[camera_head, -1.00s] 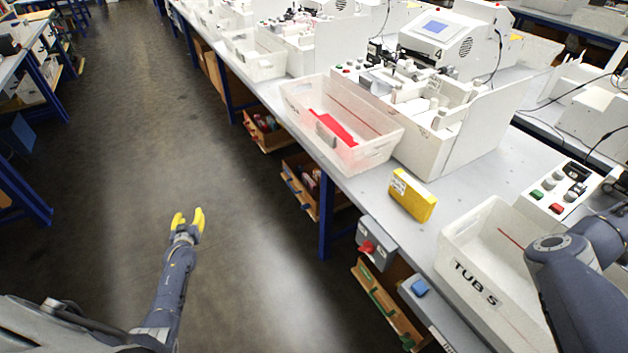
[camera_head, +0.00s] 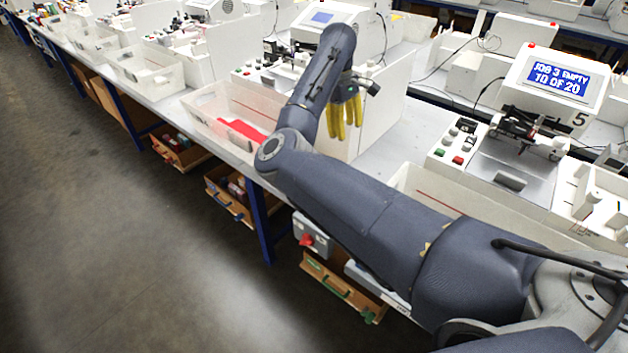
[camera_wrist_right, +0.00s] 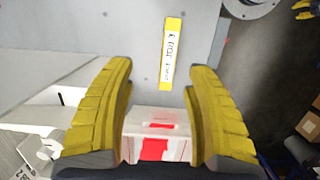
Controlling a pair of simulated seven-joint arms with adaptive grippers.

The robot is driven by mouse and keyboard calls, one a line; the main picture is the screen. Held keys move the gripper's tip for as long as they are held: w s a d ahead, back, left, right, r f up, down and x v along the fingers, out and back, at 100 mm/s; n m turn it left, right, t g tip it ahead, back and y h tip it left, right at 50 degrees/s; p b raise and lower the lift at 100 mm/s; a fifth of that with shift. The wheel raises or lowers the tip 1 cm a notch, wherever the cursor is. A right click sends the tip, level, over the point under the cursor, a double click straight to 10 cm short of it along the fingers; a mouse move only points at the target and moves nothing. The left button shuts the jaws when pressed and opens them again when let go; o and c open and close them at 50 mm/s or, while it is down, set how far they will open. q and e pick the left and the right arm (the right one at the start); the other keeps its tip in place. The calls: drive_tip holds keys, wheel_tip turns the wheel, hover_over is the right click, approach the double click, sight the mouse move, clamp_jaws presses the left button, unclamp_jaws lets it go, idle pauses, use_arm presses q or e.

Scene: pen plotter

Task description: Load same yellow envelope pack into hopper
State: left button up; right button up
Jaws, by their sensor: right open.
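The yellow envelope pack (camera_wrist_right: 171,55) shows in the right wrist view as a narrow yellow strip with a printed white label, on the grey bench top. In the head view my right arm hides it. My right gripper (camera_head: 345,117) points down over the bench in the head view, with its yellow fingers apart. In the right wrist view the gripper (camera_wrist_right: 159,75) is open and empty, with the pack beyond and partly between its fingertips, not gripped. Machine 5 (camera_head: 552,85) stands at the right with a screen reading "JOB 3 EMPTY 10 OF 20". Which part is its hopper I cannot tell.
A translucent tub (camera_head: 205,112) with red material stands left of my right gripper. Another tub (camera_head: 470,195) is partly behind my right forearm. A control box (camera_head: 455,142) with buttons sits beside machine 5.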

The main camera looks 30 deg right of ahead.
drive_tip(key=a+f, duration=0.1)
drive_tip(key=f, duration=0.5)
drive_tip(key=a+f, duration=0.1)
drive_tip(key=f, duration=0.3)
drive_tip(key=shift+w+a+f, duration=0.1)
drive_tip(key=shift+w+a, duration=0.2)
drive_tip(key=shift+a, duration=0.05)
use_arm(q)
drive_tip(key=shift+g, duration=0.3)
drive_tip(key=shift+s+d+f, duration=0.1)
drive_tip(key=shift+s+d, duration=0.15)
drive_tip(key=shift+s, duration=0.35)
drive_tip(key=shift+s+d, duration=0.25)
drive_tip(key=shift+s, duration=0.4)
drive_tip(key=shift+s+d+f, duration=0.1)
drive_tip(key=shift+s+d, duration=0.15)
drive_tip(key=shift+s, duration=0.35)
use_arm(e)
drive_tip(key=shift+s+d+f, duration=0.1)
drive_tip(key=shift+f, duration=1.6)
drive_tip(key=shift+s+d+f, duration=0.1)
drive_tip(key=shift+f, duration=1.6)
clamp_jaws()
